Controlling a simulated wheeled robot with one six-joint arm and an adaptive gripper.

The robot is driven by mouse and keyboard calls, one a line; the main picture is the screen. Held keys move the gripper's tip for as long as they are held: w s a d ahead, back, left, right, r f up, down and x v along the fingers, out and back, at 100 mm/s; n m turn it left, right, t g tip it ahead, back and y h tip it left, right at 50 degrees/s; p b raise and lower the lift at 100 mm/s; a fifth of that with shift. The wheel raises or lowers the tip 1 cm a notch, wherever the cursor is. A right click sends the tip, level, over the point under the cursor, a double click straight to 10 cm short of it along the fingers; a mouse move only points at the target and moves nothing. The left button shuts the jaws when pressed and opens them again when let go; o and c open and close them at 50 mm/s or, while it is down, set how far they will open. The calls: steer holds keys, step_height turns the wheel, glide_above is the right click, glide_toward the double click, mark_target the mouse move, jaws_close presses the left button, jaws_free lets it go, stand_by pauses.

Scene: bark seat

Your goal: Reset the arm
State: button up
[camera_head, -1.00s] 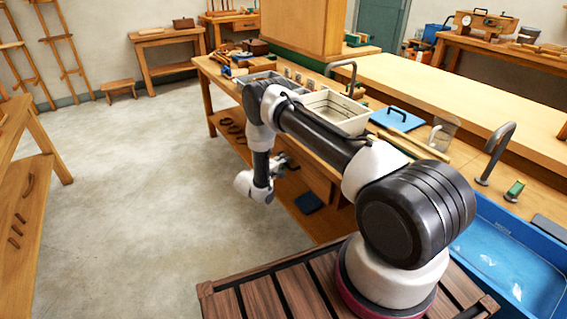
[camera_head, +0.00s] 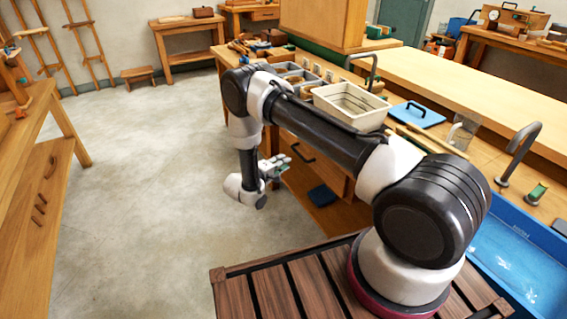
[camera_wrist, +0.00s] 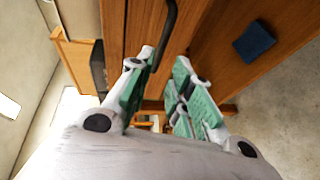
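My gripper (camera_head: 276,165) hangs low beside the front of the long wooden workbench (camera_head: 410,143), at the end of my folded-down arm. In the wrist view my gripper (camera_wrist: 166,75) shows two green-padded fingers apart, with nothing held between them. Beyond the fingers are a wooden drawer front with a dark handle (camera_wrist: 166,30) and a dark blue item (camera_wrist: 254,42) on the lower shelf. The handle also shows in the head view (camera_head: 303,152). I cannot tell how far the fingertips are from the drawer front.
A cream bin (camera_head: 350,105), a blue lidded board (camera_head: 416,115) and hooked metal fixtures (camera_head: 519,150) stand on the bench. A blue tub (camera_head: 510,255) is at the right. The concrete floor between is clear.

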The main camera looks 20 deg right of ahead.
steer(key=s+d+f+n+g, duration=0.2)
steer(key=s+d+n+g, duration=0.15)
steer(key=s, duration=0.25)
steer(key=s+d+r+g, duration=0.5)
steer(key=s+r+g, duration=0.1)
steer(key=s+r, duration=0.1)
steer(key=s+r+m+t+y, duration=0.1)
steer(key=s+r+m+y, duration=0.2)
steer(key=s+r, duration=0.6)
steer(key=s+d+r+m+t+y, duration=0.1)
steer(key=s+r+y, duration=0.4)
steer(key=r, duration=1.3)
steer(key=s+r+m+t+y, duration=0.3)
steer(key=s+r+m+y, duration=0.2)
steer(key=s+r, duration=0.8)
steer(key=shift+s+d+r, duration=0.2)
steer(key=shift+s+d, duration=0.05)
steer(key=shift+s, duration=0.2)
